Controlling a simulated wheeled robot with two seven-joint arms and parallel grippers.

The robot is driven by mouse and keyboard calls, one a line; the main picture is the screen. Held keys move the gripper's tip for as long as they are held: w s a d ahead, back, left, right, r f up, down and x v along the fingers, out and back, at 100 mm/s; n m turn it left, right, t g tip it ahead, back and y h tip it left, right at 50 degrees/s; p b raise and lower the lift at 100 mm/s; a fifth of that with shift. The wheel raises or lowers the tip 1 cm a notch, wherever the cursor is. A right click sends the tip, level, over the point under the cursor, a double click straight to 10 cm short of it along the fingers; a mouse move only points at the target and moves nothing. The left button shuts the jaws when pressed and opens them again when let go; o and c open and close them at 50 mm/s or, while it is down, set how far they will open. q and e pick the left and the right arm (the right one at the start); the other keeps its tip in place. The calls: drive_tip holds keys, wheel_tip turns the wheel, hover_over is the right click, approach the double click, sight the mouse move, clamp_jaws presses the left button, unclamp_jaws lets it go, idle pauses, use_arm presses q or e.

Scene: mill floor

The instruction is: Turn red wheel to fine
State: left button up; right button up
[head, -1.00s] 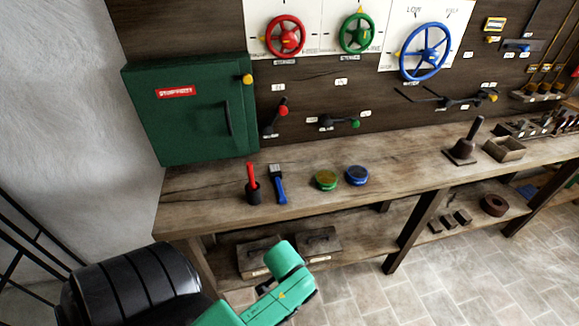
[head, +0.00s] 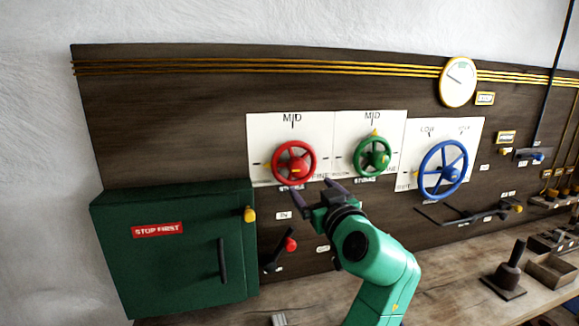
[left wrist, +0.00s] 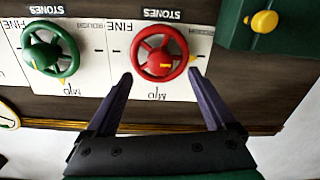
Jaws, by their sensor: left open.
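The red wheel (head: 293,163) is mounted on a white plate on the dark wall board, with MID above it and FINE at its lower right. In the left wrist view the red wheel (left wrist: 160,64) appears upside down; its yellow pointer (left wrist: 193,59) is on the side away from FINE, towards the ROUGH label. My left gripper (head: 313,188) is open and empty, just below and in front of the red wheel. In the left wrist view its fingers (left wrist: 160,74) are spread on either side of the wheel's image, with no clear contact. My right gripper is out of view.
A green wheel (head: 372,157) and a larger blue wheel (head: 443,170) are to the right. A green cabinet (head: 180,270) with a yellow knob (head: 249,214) projects at lower left. A red-knobbed lever (head: 290,244) is below the wheel. The wooden bench (head: 450,285) runs along the bottom.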

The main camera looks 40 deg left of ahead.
sight(300, 169)
use_arm(q)
drive_tip(key=w+a+r+p, duration=0.1)
drive_tip(key=p, duration=0.1)
drive_tip(key=w+a+r+p, duration=0.1)
drive_tip(key=a+p, duration=0.1)
drive_tip(key=shift+r, duration=0.3)
drive_tip(key=p+x, duration=0.1)
drive_tip(key=x, duration=0.2)
drive_tip(key=f+x, duration=0.1)
drive_tip(key=x, duration=0.2)
drive_tip(key=shift+s+p, duration=0.1)
drive_tip(key=shift+p, duration=0.25)
drive_tip(key=shift+f+x, duration=0.2)
drive_tip(key=shift+x, duration=0.85)
drive_tip(key=shift+s+d, duration=0.1)
drive_tip(key=shift+d, duration=0.15)
drive_tip(key=shift+a, duration=0.1)
drive_tip(key=c, duration=1.4)
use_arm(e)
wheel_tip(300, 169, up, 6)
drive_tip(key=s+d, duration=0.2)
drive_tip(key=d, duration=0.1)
